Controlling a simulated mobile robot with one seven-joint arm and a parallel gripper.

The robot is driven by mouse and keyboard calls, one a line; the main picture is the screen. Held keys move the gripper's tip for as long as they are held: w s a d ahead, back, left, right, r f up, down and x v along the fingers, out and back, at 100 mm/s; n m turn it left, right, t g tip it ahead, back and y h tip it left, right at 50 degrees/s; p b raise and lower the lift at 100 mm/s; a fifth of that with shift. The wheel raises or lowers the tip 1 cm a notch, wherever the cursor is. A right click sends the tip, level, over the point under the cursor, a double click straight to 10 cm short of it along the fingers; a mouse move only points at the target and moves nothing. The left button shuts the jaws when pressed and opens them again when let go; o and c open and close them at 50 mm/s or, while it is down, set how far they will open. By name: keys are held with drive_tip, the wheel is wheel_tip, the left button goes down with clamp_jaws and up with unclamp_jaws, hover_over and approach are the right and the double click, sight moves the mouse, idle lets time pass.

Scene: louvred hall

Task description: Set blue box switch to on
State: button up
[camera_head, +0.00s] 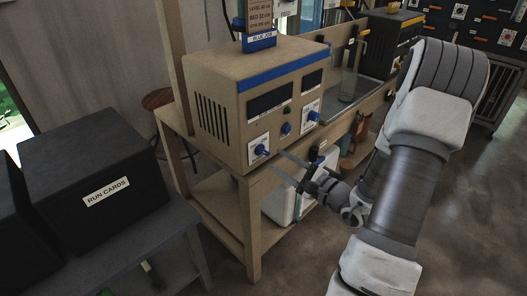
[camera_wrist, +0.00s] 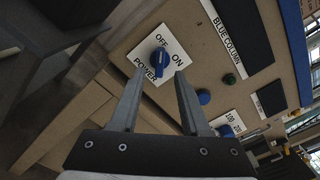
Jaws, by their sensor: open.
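The blue box (camera_head: 228,84) is a beige cabinet with a blue stripe, standing on a wooden bench. Its power switch is a blue knob (camera_head: 261,150) on a white plate at the lower left of the front panel. In the wrist view the switch (camera_wrist: 160,60) shows between OFF and ON marks, with POWER below; its exact setting is hard to tell. My gripper (camera_head: 278,160) is open and empty, just in front of and to the right of the switch. In the wrist view the open fingers (camera_wrist: 159,76) point at the switch plate, one on each side; contact is not visible.
Another blue knob (camera_head: 312,117), a green button (camera_head: 287,109) and a small blue button (camera_head: 286,128) share the panel. A black RUN CARDS box (camera_head: 93,170) sits on a dark table at left. A second, darker cabinet (camera_head: 388,42) stands farther back.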

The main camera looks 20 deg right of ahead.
sight(266, 154)
drive_tip(key=shift+x, duration=2.6)
clamp_jaws()
